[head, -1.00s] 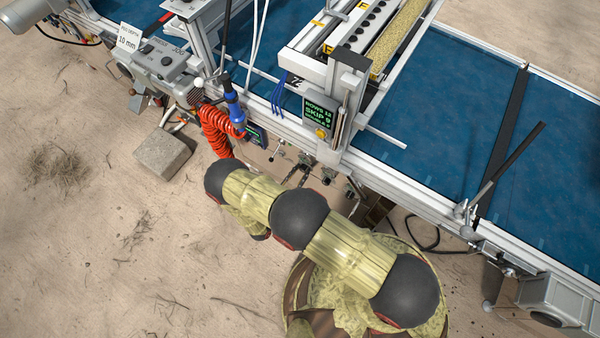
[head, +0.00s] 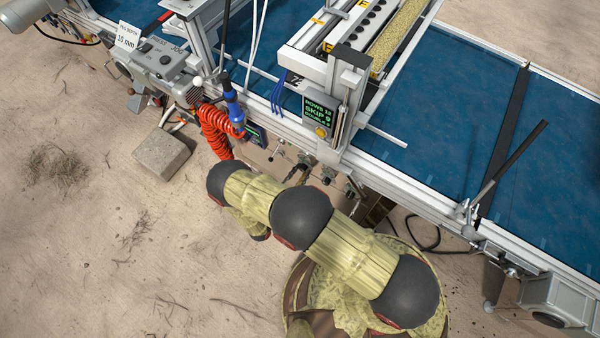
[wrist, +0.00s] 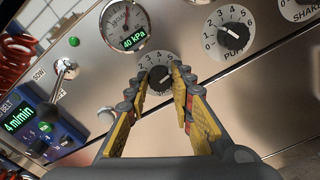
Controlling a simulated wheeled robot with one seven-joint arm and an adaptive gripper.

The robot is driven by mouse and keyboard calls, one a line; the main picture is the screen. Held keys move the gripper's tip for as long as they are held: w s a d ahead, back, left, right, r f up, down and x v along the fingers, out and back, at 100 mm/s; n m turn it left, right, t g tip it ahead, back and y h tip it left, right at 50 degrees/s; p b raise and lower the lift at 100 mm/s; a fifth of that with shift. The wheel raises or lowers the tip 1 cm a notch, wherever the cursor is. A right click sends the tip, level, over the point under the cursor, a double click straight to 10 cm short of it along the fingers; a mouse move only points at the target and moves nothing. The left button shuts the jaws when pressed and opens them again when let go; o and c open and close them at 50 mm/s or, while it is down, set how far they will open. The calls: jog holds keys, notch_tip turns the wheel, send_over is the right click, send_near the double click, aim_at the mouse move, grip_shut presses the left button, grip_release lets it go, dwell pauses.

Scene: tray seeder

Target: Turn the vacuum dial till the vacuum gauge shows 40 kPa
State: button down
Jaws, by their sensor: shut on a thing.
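In the wrist view the vacuum gauge (wrist: 126,24) is a round dial face with a green readout of 40 kPa. Below and right of it is the vacuum dial (wrist: 158,76), a dark knob on a pale numbered scale. My gripper (wrist: 160,80) is shut on this knob, one yellow-and-grey finger on either side.
The PUFF dial (wrist: 233,38) sits close to the right of my fingers. A red coiled hose (head: 218,128) hangs by the frame.

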jog(key=c, duration=1.5)
grip_release()
jog(key=shift+c, duration=0.2)
jog(key=v, duration=1.2)
